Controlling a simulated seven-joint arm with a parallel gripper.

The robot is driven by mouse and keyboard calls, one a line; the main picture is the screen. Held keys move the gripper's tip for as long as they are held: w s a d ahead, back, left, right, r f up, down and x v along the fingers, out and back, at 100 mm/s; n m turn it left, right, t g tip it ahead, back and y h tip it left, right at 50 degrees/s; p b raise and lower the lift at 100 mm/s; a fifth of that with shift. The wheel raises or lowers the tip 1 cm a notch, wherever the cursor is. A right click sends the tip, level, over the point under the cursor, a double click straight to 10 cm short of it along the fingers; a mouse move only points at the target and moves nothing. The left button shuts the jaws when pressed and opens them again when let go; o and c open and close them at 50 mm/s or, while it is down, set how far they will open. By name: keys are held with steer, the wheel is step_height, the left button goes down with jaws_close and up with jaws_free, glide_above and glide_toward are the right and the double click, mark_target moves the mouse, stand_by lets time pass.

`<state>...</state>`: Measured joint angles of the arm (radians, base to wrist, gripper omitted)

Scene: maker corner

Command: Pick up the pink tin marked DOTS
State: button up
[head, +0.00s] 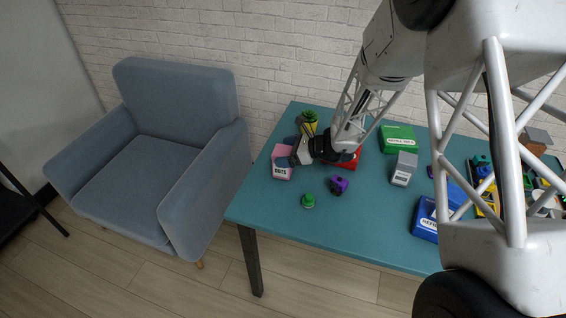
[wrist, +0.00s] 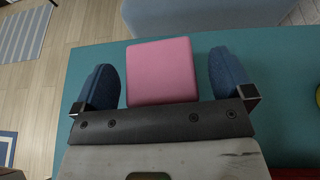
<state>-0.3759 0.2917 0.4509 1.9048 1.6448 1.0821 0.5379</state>
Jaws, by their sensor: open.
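The pink tin marked DOTS (head: 283,172) stands on the teal table near its left edge in the head view. In the wrist view the top of the pink tin (wrist: 161,70) lies between the two blue fingers of my gripper (wrist: 165,85). The fingers are open, one on each side, with teal table showing in a gap beside each. My gripper (head: 290,152) is at the tin in the head view and hides part of it. I cannot tell how far down the fingers reach.
A green thing (head: 308,200) and a purple thing (head: 339,185) are in front of the gripper. A red box (head: 350,162) is partly hidden behind it, and a yellow pot with a plant (head: 310,122) stands behind. A grey box (head: 403,170) and green box (head: 397,138) are to the right.

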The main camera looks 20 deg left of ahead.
steer(key=shift+a+f, duration=0.2)
steer(key=shift+a, duration=0.3)
steer(key=c, duration=1)
steer(key=shift+r, duration=0.15)
steer(key=shift+c, duration=0.2)
steer(key=shift+r, duration=4.9)
